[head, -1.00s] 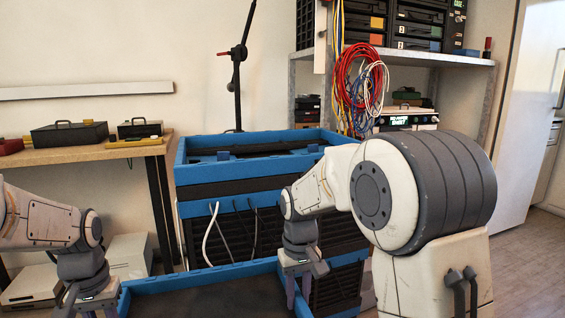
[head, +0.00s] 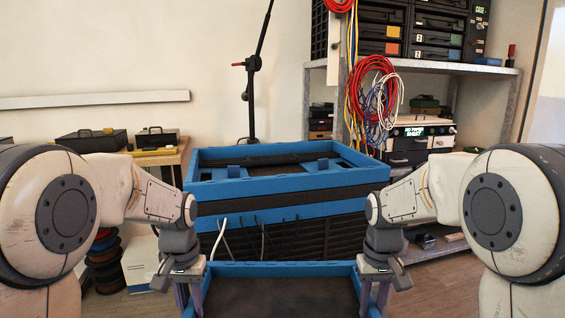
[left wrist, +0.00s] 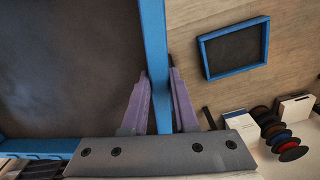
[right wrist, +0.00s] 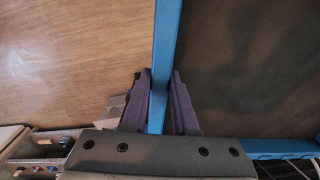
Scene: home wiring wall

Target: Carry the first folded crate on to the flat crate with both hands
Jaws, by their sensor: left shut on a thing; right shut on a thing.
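A folded crate with a blue rim (head: 281,268) and dark inside is held low in front of me, its near part cut off by the head view's bottom edge. My left gripper (head: 187,298) is shut on its left rim, which runs between the fingers in the left wrist view (left wrist: 155,45). My right gripper (head: 374,298) is shut on its right rim, seen between the fingers in the right wrist view (right wrist: 165,45). A blue-framed, dark flat crate (left wrist: 205,62) lies on the wooden floor beyond my left gripper.
A stack of blue and black crates (head: 300,184) stands just beyond the held crate. Shelving (head: 440,68) with coiled cables (head: 372,95) is behind at right. A bench with dark cases (head: 90,140) is at left; spools (left wrist: 288,143) stand on the floor.

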